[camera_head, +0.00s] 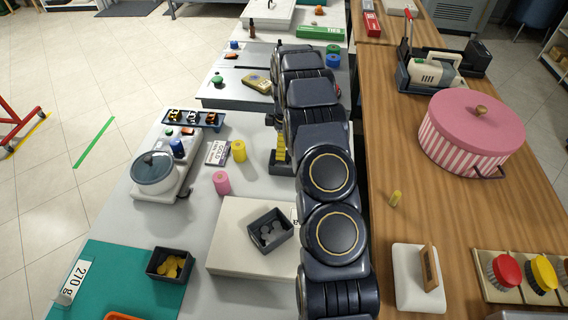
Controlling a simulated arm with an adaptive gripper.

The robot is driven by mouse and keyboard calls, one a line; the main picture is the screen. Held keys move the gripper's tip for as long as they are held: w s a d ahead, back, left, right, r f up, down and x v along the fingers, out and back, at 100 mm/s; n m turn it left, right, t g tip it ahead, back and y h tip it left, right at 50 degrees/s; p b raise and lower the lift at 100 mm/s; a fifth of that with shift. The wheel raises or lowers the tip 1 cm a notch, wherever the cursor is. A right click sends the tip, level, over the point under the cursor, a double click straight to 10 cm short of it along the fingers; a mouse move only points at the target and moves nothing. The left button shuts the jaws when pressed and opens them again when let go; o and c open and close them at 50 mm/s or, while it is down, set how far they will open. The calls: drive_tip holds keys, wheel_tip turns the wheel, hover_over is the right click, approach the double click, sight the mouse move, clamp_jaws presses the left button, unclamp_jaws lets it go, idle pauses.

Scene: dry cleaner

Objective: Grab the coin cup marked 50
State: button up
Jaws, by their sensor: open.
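Two dark square cups hold coins. One coin cup (254,222) with silver-grey coins sits tilted in the picture on a raised white slab (236,253), left of my arm. A small pale tag shows at its right, partly hidden by my arm; I cannot read it. The other coin cup (154,274) holds gold coins and sits on the green mat (113,266) at lower left. I can read no 50 on either cup. My arm runs up the middle of the picture. I cannot make out my gripper's fingers; the arm hides what lies beneath it.
A card reading 270 g (75,281) lies on the mat. A large pink striped box (470,130) stands on the wooden counter at right.

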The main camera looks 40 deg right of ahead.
sight(284, 163)
drive_tip(key=f, duration=0.7)
drive_tip(key=shift+s+f, duration=0.35)
drive_tip(key=shift+f, duration=0.05)
drive_tip(key=c, duration=1.1)
drive_tip(key=shift+o, duration=0.2)
